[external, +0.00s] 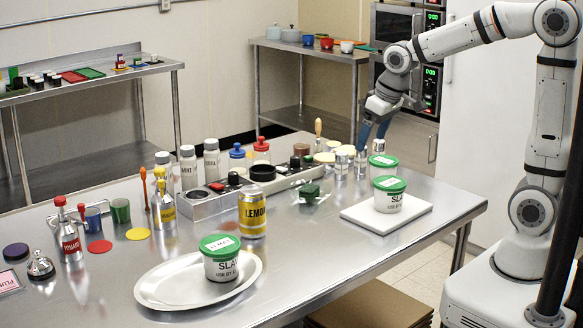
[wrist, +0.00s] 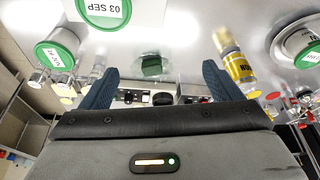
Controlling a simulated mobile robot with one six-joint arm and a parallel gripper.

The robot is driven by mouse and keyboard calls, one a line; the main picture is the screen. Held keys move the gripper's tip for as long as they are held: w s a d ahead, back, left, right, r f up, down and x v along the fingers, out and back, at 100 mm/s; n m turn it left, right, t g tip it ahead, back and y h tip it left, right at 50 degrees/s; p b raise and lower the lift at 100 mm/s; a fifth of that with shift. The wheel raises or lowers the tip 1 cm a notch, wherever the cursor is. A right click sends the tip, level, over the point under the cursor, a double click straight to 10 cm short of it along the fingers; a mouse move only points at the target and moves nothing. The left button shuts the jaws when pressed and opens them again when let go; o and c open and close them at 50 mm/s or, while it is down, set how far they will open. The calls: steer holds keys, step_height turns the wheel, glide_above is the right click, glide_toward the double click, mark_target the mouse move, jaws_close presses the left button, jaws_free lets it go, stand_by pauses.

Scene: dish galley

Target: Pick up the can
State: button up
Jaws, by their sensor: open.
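A yellow and silver can labelled LEMON (external: 252,214) stands upright on the steel counter, behind and to the right of the oval tray. My gripper (external: 372,140) is open and empty, with blue fingers pointing down over the counter's back right part, well to the right of the can. In the wrist view my gripper (wrist: 159,70) shows its fingers spread wide, with a green block (wrist: 151,66) on the counter seen between them.
A green-lidded tub (external: 221,258) sits on the oval tray (external: 150,292). Another tub (external: 389,195) stands on a white board (external: 355,213), with a third tub (external: 382,169) behind it.

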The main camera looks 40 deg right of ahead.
steer(key=w+a+f+n, duration=0.1)
steer(key=w+a+f, duration=0.1)
steer(key=w+a, duration=0.35)
steer(key=w+a+f+n, duration=0.1)
steer(key=w+a+f, duration=0.15)
steer(key=a, duration=0.55)
steer(key=n+y, duration=0.1)
glide_toward(251, 201)
steer(key=w+d+f, duration=0.1)
steer(key=f, duration=0.1)
steer(key=w+d+f, duration=0.1)
steer(key=f, duration=0.1)
steer(key=shift+w+d+b, duration=0.3)
steer(key=shift+d+b, duration=0.05)
steer(key=shift+w+a+f, duration=0.1)
steer(key=shift+a+f, duration=0.1)
steer(key=shift+f, duration=0.05)
steer(key=shift+y, duration=0.3)
steer(key=x, duration=0.2)
steer(key=p+x, duration=0.1)
steer(key=x, duration=0.2)
steer(key=p+x, duration=0.1)
steer(key=x, duration=0.1)
steer(key=shift+w+a, duration=0.2)
steer(key=shift+w, duration=0.15)
steer(key=shift+c, duration=0.3)
steer(key=c, duration=1.3)
steer(key=shift+o, duration=0.2)
